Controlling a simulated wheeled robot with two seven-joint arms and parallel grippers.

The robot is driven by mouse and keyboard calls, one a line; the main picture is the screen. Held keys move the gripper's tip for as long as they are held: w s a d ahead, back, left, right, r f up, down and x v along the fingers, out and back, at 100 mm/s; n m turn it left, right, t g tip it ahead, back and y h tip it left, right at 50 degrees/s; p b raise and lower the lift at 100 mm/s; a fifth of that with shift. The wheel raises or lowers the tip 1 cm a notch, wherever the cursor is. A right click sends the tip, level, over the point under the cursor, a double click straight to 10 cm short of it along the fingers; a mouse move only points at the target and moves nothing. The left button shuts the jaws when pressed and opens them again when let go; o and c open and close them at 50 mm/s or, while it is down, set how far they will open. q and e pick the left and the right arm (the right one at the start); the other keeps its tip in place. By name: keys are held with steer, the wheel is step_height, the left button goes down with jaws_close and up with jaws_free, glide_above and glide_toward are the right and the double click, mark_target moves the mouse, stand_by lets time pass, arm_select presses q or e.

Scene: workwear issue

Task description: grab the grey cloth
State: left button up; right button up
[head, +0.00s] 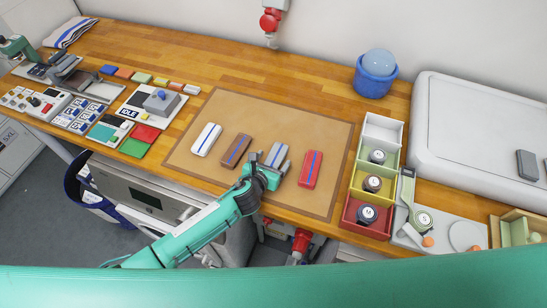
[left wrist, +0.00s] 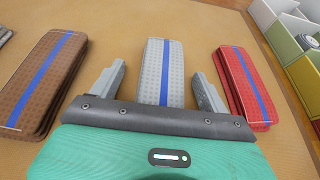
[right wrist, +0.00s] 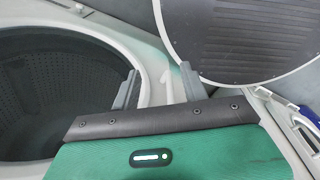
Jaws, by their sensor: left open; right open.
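The grey cloth (head: 278,154) is a folded stack with a blue stripe, lying on the brown mat between the brown and red cloths. In the left wrist view the grey cloth (left wrist: 163,68) lies ahead, centred between the fingers. My left gripper (head: 269,164) is open and empty at the cloth's near end; in the left wrist view its fingers (left wrist: 157,82) stand either side of the cloth, apart from it. My right gripper (right wrist: 157,90) is open and empty, over a round dark drum opening and a round lid.
A brown cloth (head: 236,150) lies left of the grey one and a red cloth (head: 310,169) lies right. A white cloth (head: 206,139) is farther left. Compartment boxes (head: 346,192) stand right of the mat (head: 300,115). The mat's far side is clear.

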arm_select(q)
steer(key=shift+w, duration=0.15)
steer(key=c, duration=1.1)
steer(key=shift+o, duration=0.2)
